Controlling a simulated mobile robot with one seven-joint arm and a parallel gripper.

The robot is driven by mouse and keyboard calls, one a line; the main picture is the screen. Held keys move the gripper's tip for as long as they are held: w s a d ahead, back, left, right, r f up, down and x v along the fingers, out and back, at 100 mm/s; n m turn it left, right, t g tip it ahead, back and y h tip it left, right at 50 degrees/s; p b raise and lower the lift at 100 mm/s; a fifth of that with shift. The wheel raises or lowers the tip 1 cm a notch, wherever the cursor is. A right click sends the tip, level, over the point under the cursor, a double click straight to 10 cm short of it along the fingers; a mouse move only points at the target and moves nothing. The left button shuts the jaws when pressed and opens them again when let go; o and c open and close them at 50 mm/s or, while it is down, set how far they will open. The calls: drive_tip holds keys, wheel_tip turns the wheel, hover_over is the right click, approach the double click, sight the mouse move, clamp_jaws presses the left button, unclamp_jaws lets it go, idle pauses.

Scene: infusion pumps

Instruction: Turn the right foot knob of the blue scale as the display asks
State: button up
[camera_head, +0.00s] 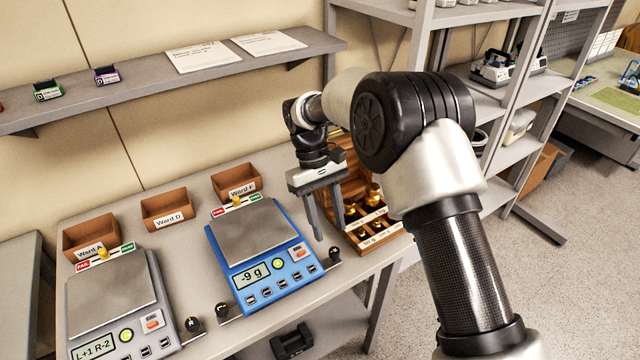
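The blue scale (272,262) stands on the bench with a bare grey pan (247,229). Its display (254,273) reads "-9 g". Its right foot knob (334,253) is a small black ball at the right front corner. Its left foot knob (221,309) is at the left front corner. My gripper (331,230) points down with two long grey fingers apart and nothing visible between them. The fingertips appear just above and behind the right foot knob in the picture; exact height and contact cannot be told.
A grey scale (113,292) at left shows "L+1 R-2", with a black knob (192,324) nearby. A wooden weight box (385,237) with brass weights stands close right of my gripper. Wooden Ward bins (168,208) line the back. A wall shelf (230,75) hangs above.

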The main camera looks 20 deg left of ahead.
drive_tip(key=v, duration=1.1)
drive_tip(key=shift+r+p, duration=0.35)
drive_tip(key=shift+p, duration=0.1)
drive_tip(key=shift+w+a, duration=0.1)
drive_tip(key=shift+w, duration=0.05)
drive_tip(key=s+d+r+m+t+y+p, duration=0.1)
drive_tip(key=s+d+r+m+t, duration=0.15)
drive_tip(key=d+r, duration=0.7)
drive_tip(key=s+d+r+m+t+y+p, duration=0.1)
drive_tip(key=s+d+r+m+y, duration=0.15)
drive_tip(key=d+r, duration=0.75)
drive_tip(key=s+d+f+m+t, duration=0.2)
drive_tip(key=s+d, duration=0.4)
drive_tip(key=s, duration=0.2)
drive_tip(key=s+d+f+m+t+p, duration=0.1)
drive_tip(key=s+d+m+t, duration=0.2)
drive_tip(key=s+d, duration=0.4)
drive_tip(key=shift+s+f, duration=0.4)
drive_tip(key=shift+s, duration=0.55)
